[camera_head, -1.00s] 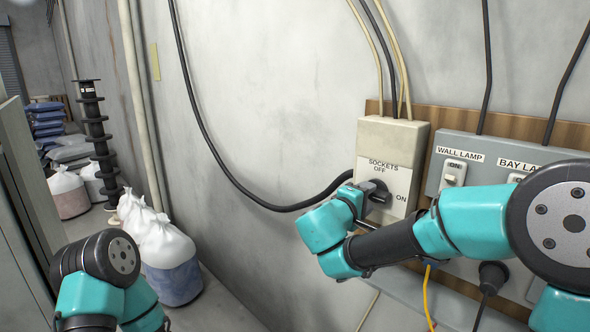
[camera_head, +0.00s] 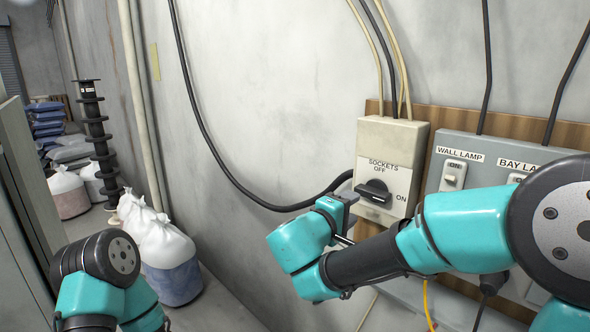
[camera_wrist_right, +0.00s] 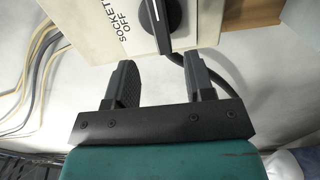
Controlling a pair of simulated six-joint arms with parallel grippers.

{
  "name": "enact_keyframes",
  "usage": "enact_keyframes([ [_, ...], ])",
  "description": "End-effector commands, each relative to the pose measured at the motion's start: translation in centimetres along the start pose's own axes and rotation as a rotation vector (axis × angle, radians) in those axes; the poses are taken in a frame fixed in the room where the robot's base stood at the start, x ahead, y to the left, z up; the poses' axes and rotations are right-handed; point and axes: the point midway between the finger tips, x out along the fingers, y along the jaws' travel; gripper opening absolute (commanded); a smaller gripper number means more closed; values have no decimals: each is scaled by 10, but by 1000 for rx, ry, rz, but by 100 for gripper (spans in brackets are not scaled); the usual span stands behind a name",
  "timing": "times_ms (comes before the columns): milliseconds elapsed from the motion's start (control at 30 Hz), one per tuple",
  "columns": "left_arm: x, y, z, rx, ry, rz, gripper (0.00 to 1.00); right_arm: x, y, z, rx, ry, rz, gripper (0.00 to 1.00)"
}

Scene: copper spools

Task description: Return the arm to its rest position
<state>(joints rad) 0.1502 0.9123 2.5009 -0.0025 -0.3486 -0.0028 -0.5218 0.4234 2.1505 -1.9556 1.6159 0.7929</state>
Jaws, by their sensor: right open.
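The sockets switch box (camera_head: 391,150) is a cream box on the wall, marked SOCKETS, with OFF above its knob and ON to the right. Its black rotary knob (camera_head: 374,190) has its handle lying roughly crosswise, in line with ON. My right gripper (camera_head: 346,197) is just left of and below the knob, apart from it. In the right wrist view the two fingers (camera_wrist_right: 160,78) are spread with nothing between them, and the knob (camera_wrist_right: 162,22) stands beyond their tips. My left arm shows at the lower left; its gripper is out of view.
A grey panel (camera_head: 434,185) with lamp switches stands right of the box, partly behind my right arm. A black cable (camera_head: 195,105) hangs along the wall. White sacks (camera_head: 165,245) and a stack of black spools (camera_head: 97,130) stand at left. The wall's middle is clear.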

Motion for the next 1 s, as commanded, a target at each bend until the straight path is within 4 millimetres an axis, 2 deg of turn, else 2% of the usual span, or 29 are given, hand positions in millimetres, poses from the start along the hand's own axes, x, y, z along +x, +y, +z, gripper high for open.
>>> enact_keyframes([
  [300, 0, 0, 0, 0, 0, 0, 49, -48, 0, 0, -1, 3, 1, 49],
  [633, 0, 0, 0, 0, 0, 0, 49, -80, 0, 0, -2, 2, 0, 49],
  [1000, 0, 0, 0, 0, 0, 0, 49, -35, 0, 1, -1, -2, -1, 49],
])
